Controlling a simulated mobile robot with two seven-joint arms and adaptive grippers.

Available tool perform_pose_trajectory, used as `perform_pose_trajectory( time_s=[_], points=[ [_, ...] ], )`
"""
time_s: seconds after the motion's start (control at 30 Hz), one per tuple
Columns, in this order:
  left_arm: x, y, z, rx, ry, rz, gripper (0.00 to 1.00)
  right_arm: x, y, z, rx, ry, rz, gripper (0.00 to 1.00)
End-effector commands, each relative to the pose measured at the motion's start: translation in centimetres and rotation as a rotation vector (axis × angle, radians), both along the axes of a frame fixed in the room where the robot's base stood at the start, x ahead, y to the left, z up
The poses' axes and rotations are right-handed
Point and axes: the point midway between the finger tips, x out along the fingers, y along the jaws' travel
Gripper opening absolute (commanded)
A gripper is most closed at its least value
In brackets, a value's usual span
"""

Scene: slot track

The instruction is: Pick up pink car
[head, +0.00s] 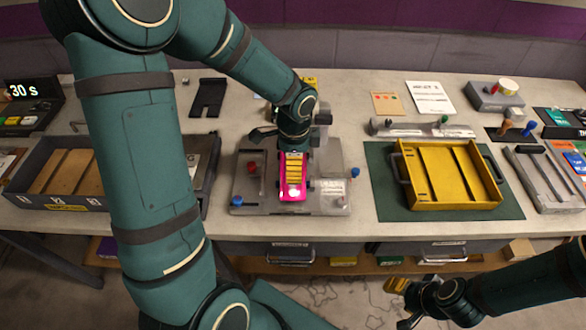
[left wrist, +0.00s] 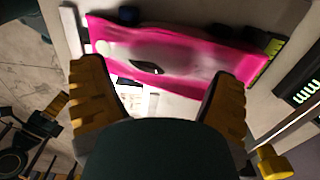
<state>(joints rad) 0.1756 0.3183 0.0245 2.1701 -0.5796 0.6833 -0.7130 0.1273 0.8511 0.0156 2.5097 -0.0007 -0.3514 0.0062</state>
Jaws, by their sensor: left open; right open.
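The pink car (head: 291,194) sits on a grey fixture (head: 245,190) in the middle of the bench. My left gripper (head: 293,165) is directly over it, with its yellow fingers pointing down and hiding part of the car. In the left wrist view the pink car (left wrist: 180,58) lies across the top of the picture. There the left gripper (left wrist: 158,95) is open, its fingers apart at the car's near edge. I cannot tell whether they touch it. My right gripper (head: 400,300) is open and empty, low in front of the bench.
A yellow tray (head: 414,194) lies on a green mat (head: 510,207) to the right of the fixture. A grey bin (head: 83,203) stands at the left, partly behind my left arm. Red and blue knobs stand on the fixture around the car.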

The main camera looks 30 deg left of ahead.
Motion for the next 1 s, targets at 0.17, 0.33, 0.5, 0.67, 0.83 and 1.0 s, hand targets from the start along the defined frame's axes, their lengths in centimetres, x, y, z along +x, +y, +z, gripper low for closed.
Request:
perform_pose_trajectory(
  time_s=[0.17, 0.33, 0.5, 0.67, 0.83, 1.0],
  points=[
    [0.02, 0.00, -1.49, 0.000, 0.000, -0.001, 0.87, -0.15, 0.03, -0.44, 0.000, 0.003, 0.002, 0.52],
    [0.03, 0.01, -1.48, 0.001, -0.001, -0.001, 0.87, -0.17, 0.03, -0.39, 0.000, 0.004, 0.003, 0.52],
    [0.03, 0.01, -1.46, 0.001, -0.001, -0.001, 0.48, -0.17, 0.03, -0.38, 0.000, 0.004, 0.003, 0.52],
    [0.04, 0.00, -1.46, 0.001, -0.001, -0.001, 0.06, -0.16, 0.03, -0.39, 0.000, 0.003, 0.002, 0.52],
    [0.05, -0.01, -1.43, 0.001, -0.001, -0.001, 0.06, -0.16, 0.03, -0.39, 0.000, 0.003, 0.002, 0.52],
    [0.07, 0.00, -1.03, 0.000, -0.002, -0.001, 0.06, -0.13, 0.01, -0.25, 0.000, 0.003, 0.002, 0.52]
  ],
)
